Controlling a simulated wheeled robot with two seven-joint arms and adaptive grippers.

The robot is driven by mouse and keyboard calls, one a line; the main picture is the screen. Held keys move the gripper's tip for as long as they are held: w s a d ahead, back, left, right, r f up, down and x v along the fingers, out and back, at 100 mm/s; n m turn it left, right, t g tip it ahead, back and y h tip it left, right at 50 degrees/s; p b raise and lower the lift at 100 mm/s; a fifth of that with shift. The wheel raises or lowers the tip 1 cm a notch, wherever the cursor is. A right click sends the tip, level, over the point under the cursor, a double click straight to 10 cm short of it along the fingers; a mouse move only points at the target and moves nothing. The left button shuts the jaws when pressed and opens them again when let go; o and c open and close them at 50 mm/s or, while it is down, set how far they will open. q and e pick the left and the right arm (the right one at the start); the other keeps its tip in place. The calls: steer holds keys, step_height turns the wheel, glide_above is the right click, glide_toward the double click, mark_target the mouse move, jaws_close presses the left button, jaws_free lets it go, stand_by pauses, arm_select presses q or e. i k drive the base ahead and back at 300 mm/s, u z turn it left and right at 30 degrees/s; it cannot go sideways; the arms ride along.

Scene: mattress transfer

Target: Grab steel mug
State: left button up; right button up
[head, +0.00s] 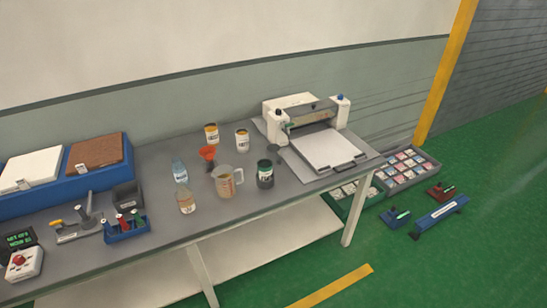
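A greyish-beige mug or jug (224,184) with a handle on its right side stands upright on the grey table, near the middle of the head view. It looks the closest match to the steel mug, but I cannot tell whether it is steel. A dark jar (265,177) stands just to its right, and a small amber bottle (186,203) stands to its left. A red funnel (208,154) is behind it. Neither of my grippers shows in this view.
The grey table (160,226) runs along the wall. A white machine (318,142) stands at its right end. Two cans (211,134) (242,140) and a clear bottle (180,171) stand behind the mug. A blue tool holder (127,228) is at the left. Trays and tools lie on the green floor at right.

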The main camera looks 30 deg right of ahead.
mark_target(272, 149)
steer(key=z, duration=2.7)
steer(key=i, duration=3.2)
steer(key=u, duration=2.7)
